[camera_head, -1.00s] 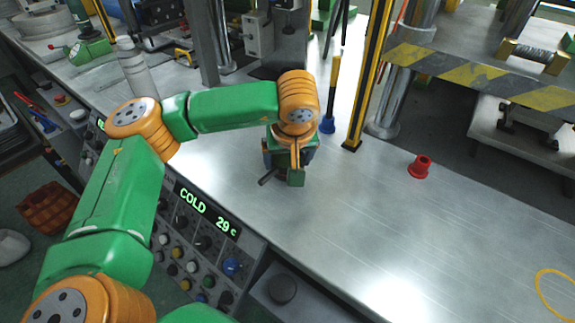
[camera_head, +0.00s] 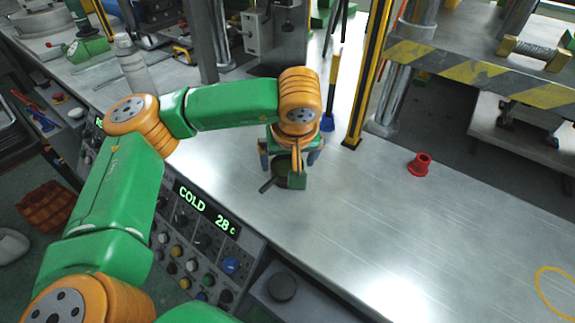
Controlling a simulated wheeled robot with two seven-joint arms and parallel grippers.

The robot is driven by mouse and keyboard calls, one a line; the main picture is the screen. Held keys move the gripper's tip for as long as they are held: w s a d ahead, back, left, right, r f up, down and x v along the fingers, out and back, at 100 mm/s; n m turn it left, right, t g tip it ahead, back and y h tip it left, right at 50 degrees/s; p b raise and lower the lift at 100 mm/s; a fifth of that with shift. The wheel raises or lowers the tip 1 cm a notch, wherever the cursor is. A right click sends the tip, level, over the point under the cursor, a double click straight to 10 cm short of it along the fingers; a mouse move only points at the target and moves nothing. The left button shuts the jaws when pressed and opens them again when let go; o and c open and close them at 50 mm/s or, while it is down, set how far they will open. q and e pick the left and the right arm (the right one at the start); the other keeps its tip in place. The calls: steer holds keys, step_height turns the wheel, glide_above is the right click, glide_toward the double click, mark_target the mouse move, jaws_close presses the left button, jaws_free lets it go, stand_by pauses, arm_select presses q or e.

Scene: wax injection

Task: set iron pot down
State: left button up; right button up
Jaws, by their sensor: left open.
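The iron pot (camera_head: 281,173) is small and dark, with a short dark handle (camera_head: 266,186) pointing down-left. It is at the metal bench surface near the middle of the camera_head view, partly hidden behind my left gripper. My left gripper (camera_head: 297,178) points down at the pot's right side, its green fingers open. My right gripper is not in view.
A red cup-like part (camera_head: 420,165) stands on the bench to the right. A control panel reading COLD 28 (camera_head: 206,210) lines the bench's front edge. A yellow-black post (camera_head: 368,80) and striped press frame (camera_head: 480,75) stand behind.

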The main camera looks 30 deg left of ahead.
arm_select(q)
steer(key=v, duration=0.8)
steer(key=shift+r, duration=0.25)
steer(key=shift+s+d, duration=0.1)
steer(key=shift+s, duration=0.05)
